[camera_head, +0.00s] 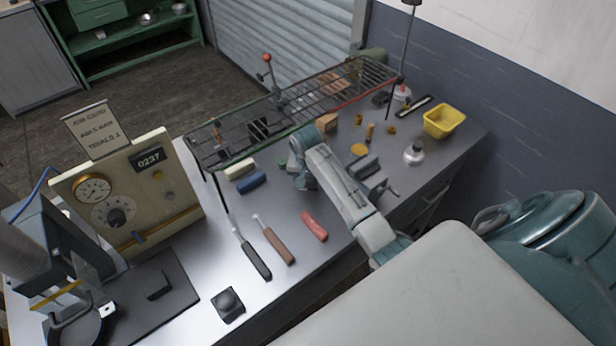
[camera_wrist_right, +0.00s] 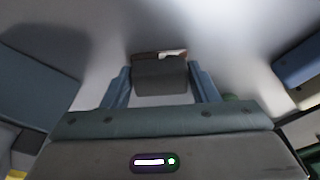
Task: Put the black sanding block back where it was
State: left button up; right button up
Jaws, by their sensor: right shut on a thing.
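My arm hides the held block in the head view. A blue block (camera_head: 250,181) and a cream block (camera_head: 240,168) lie just left of the gripper. My left gripper is not in view.
The wire rack (camera_head: 235,138) stands over the back of the bench. A black-handled tool (camera_head: 252,258), brown-handled tool (camera_head: 278,246) and red-handled tool (camera_head: 314,225) lie in front. The gauge box (camera_head: 130,195) stands left; a yellow bin (camera_head: 444,121) is at right.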

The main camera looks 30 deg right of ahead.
aim_at(307, 183)
jog(key=shift+f, duration=0.15)
jog(key=o, duration=1)
jog(key=shift+a+r+b, duration=0.1)
jog(key=shift+r+b, duration=0.3)
jog(key=shift+r, duration=0.2)
jog(key=r+b, duration=0.1)
jog(key=r, duration=0.1)
jog(key=r+b, duration=0.1)
jog(key=r, duration=0.4)
jog(key=shift+s+a+b, duration=0.35)
jog(key=shift+s+b, duration=0.05)
jog(key=r, duration=0.1)
jog(key=r+p, duration=0.2)
jog(key=r, duration=0.1)
jog(key=shift+s+a, duration=0.2)
jog(key=shift+s, duration=0.15)
